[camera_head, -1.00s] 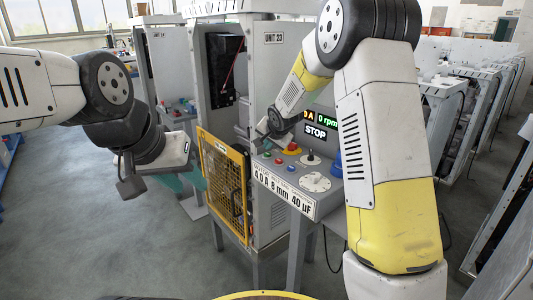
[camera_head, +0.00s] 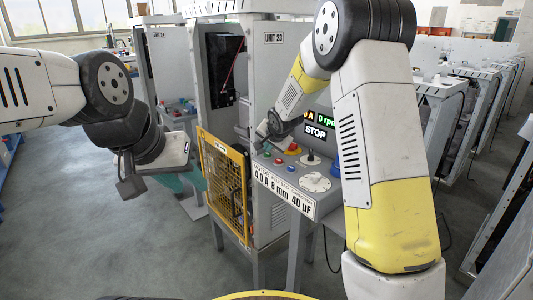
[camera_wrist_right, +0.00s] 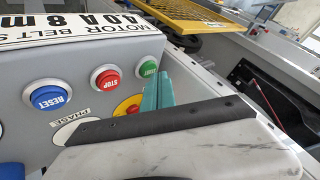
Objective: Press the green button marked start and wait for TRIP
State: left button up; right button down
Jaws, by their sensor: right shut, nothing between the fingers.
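The green START button (camera_wrist_right: 147,66) is at the end of a row of buttons on the grey console in the right wrist view. It also shows small in the head view (camera_head: 267,154). My right gripper (camera_wrist_right: 163,82) is shut and empty, its teal fingertips just beside the green button; I cannot tell whether they touch it. In the head view its hand (camera_head: 262,136) is over the console's left end. The display (camera_head: 316,133) reads STOP, with 0 rpm above. My left gripper (camera_head: 184,182) is away from the console; its jaw state is unclear.
A red STOP button (camera_wrist_right: 105,78) and a blue RESET button (camera_wrist_right: 49,97) sit beside START. A red-and-yellow mushroom button (camera_wrist_right: 128,106) is close behind my fingers. A yellow mesh guard (camera_head: 223,185) stands left of the console. More machines line the right.

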aim_at(268, 155)
jog(key=shift+f, duration=0.5)
dwell(0.8)
jog(key=shift+r, duration=0.95)
jog(key=shift+r, duration=2.5)
